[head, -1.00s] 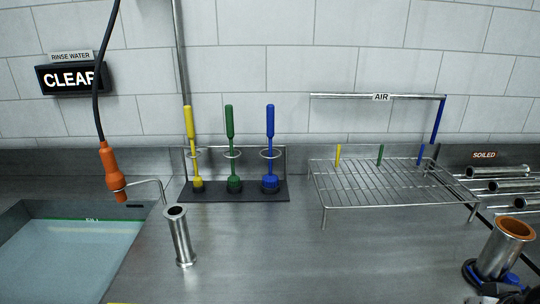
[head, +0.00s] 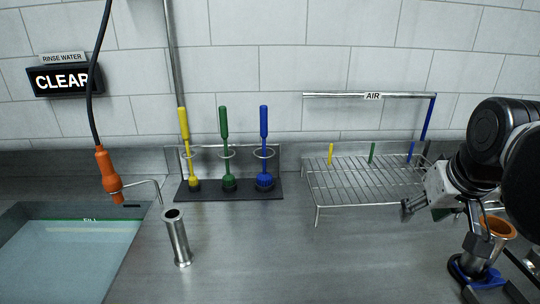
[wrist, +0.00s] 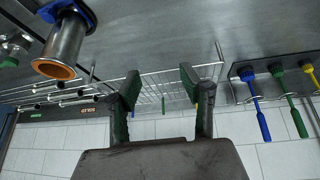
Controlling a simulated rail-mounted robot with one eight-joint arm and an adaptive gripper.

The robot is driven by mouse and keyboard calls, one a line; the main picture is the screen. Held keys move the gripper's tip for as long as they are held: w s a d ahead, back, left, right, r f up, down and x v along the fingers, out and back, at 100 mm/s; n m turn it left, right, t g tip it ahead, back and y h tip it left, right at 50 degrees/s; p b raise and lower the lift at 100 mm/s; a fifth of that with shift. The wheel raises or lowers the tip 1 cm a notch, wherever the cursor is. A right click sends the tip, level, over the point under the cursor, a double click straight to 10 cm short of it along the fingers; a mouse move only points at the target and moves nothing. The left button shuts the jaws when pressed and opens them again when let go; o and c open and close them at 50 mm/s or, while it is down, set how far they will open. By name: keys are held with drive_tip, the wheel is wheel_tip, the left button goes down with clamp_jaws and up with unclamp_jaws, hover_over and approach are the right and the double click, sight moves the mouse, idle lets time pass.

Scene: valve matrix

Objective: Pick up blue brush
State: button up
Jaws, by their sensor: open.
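The blue brush (head: 264,124) stands upright in the rack (head: 232,190), handle up, its dark blue head on the base. It is the rightmost of three brushes, beside the green brush (head: 224,124) and the yellow brush (head: 183,124). The blue brush also shows upside down at the right of the wrist view (wrist: 263,122). My gripper (head: 408,209) is well to the right of the blue brush, near the front right of the wire rack. In the wrist view my gripper (wrist: 160,80) has its two fingers apart with nothing between them.
A wire rack (head: 350,180) with coloured pegs stands between my gripper and the brush rack. A metal tube (head: 177,238) stands front left, near the water basin (head: 70,250). The middle counter is clear.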

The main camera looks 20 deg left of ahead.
drive_tip(key=w+a+r+n+g+p, duration=0.1)
drive_tip(key=w+a+r+n+p, duration=0.15)
drive_tip(key=w+a+r, duration=0.55)
wheel_tip(320, 180, up, 6)
drive_tip(key=n+g+p, duration=0.4)
drive_tip(key=n+p, duration=0.4)
drive_tip(key=p, duration=0.2)
hover_over(263, 126)
drive_tip(key=d, duration=0.2)
drive_tip(key=shift+m+y, duration=0.25)
drive_tip(key=shift+y, duration=0.05)
drive_tip(key=f, duration=0.2)
drive_tip(key=a+f, duration=0.1)
drive_tip(key=f, duration=0.2)
drive_tip(key=w+f, duration=0.1)
drive_tip(key=f, duration=0.2)
drive_tip(key=shift+a, duration=0.2)
drive_tip(key=shift+w+a+f+p, duration=0.1)
drive_tip(key=shift+a+f+p, duration=0.1)
drive_tip(key=shift+f, duration=0.7)
drive_tip(key=shift+w+a+f+p, duration=0.1)
drive_tip(key=shift+a+f, duration=0.05)
drive_tip(key=shift+f, duration=0.7)
drive_tip(key=shift+a+f+p, duration=0.1)
drive_tip(key=shift+a+f, duration=0.1)
drive_tip(key=shift+f, duration=0.7)
clamp_jaws()
